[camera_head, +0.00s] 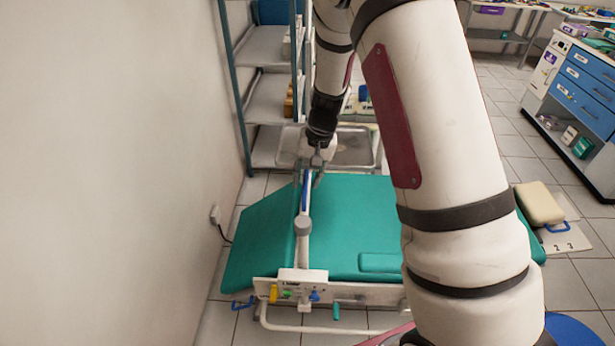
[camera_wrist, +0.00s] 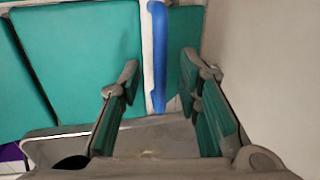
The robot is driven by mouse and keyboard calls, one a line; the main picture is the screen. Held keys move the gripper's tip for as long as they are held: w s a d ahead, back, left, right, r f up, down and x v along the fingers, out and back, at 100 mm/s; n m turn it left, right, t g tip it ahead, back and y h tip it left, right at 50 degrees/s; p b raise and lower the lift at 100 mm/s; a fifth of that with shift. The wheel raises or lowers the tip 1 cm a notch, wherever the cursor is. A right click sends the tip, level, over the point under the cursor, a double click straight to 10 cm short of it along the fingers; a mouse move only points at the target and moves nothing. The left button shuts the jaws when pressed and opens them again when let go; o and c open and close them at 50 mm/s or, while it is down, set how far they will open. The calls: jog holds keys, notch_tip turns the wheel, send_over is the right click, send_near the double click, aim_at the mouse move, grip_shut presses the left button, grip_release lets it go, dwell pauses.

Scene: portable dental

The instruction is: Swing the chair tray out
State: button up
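The chair tray (camera_head: 356,150) is a shallow metal tray at the far end of the teal chair (camera_head: 345,215), partly hidden behind my arm. A white tray arm (camera_head: 303,245) runs over the chair to it and carries a blue grip (camera_head: 305,193). My gripper (camera_head: 309,180) is over the blue grip, pointing down. In the wrist view my gripper (camera_wrist: 160,85) is open, and the blue grip (camera_wrist: 159,60) lies between its two fingers with a gap on each side. A grey metal surface, apparently the tray (camera_wrist: 155,138), shows beneath the gripper.
A wall (camera_head: 110,170) stands close on the left. A shelf rack (camera_head: 262,95) stands behind the tray. A blue-drawer cabinet (camera_head: 580,90) is at the right. A beige cushion (camera_head: 539,203) lies right of the chair. The tiled floor between chair and cabinet is mostly clear.

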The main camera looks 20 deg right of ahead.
jog(key=shift+f, duration=0.1)
grip_shut()
jog(key=shift+a, duration=0.1)
